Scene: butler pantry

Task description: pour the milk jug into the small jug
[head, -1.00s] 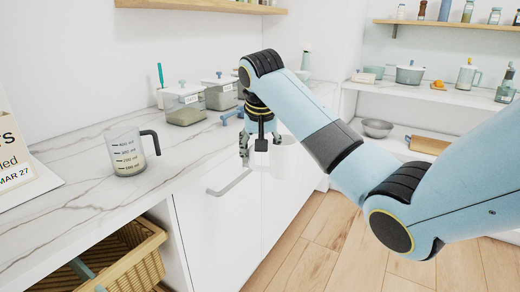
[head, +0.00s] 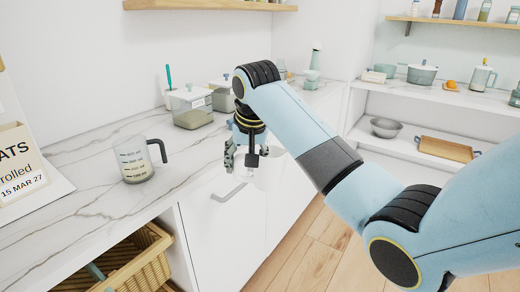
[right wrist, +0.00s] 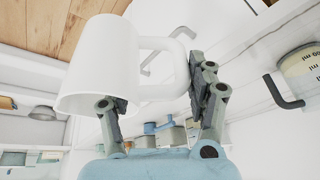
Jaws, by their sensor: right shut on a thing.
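My right gripper (head: 241,158) points down in front of the counter edge and is shut on the handle of a white jug (head: 268,172). The right wrist view shows this white jug (right wrist: 97,65) large, with its handle between the two fingers (right wrist: 160,100). Its inside and contents are hidden. A clear measuring jug (head: 133,163) with dark markings and a dark handle stands upright on the marble counter, left of my gripper and apart from it. Something pale lies low in it. Part of it also shows in the right wrist view (right wrist: 300,68). My left gripper is out of view.
Lidded clear canisters (head: 193,108) stand farther back on the marble counter (head: 75,215). A sign (head: 25,165) stands at the left. A wicker basket (head: 130,262) sits below the counter. Shelves at the right hold a metal bowl (head: 385,127) and a wooden tray (head: 447,150).

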